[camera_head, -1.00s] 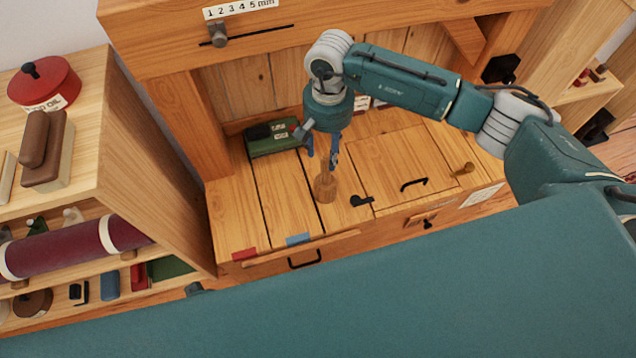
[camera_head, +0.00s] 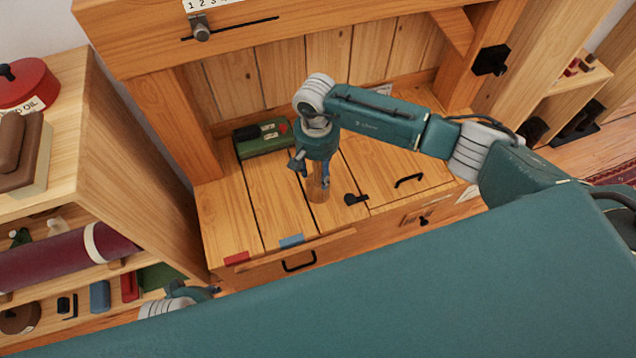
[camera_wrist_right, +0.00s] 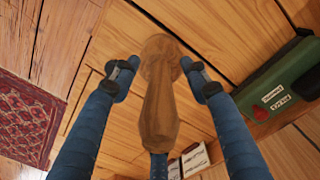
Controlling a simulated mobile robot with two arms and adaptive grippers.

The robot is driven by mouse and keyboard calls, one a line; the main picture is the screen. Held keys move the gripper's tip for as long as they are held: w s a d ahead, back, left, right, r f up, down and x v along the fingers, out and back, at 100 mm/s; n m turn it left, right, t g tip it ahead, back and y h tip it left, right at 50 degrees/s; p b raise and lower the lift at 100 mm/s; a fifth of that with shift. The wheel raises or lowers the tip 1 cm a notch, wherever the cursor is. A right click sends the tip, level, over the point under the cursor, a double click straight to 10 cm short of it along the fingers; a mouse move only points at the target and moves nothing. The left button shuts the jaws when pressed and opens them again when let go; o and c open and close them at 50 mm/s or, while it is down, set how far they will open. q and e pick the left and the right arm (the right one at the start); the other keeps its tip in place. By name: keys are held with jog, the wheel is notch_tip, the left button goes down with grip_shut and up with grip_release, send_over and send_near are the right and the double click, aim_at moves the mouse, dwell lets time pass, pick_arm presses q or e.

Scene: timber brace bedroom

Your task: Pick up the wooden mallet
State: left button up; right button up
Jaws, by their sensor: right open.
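The wooden mallet (camera_head: 318,190) stands on the workbench top, partly hidden by my right gripper (camera_head: 313,177). In the right wrist view the mallet (camera_wrist_right: 160,110) is brown and tapered, with a rounder part beyond. There my right gripper (camera_wrist_right: 160,72) is open, with one blue finger on each side of the mallet. Gaps show between the fingertips and the wood. What seems to be my left gripper (camera_head: 192,291) shows only in part at the lower left, behind my own body; its fingers are unclear.
A green box (camera_head: 263,139) lies at the back left of the bench (camera_head: 225,215). A small black latch (camera_head: 356,199) and a black handle (camera_head: 409,180) are right of the mallet. A shelf unit (camera_head: 130,160) stands at the left. The bench's front left is mostly clear.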

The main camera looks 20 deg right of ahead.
jog(key=shift+f, duration=0.55)
pick_arm(q)
jog(key=shift+r, duration=0.3)
pick_arm(e)
grip_shut()
jog(key=shift+r, duration=0.15)
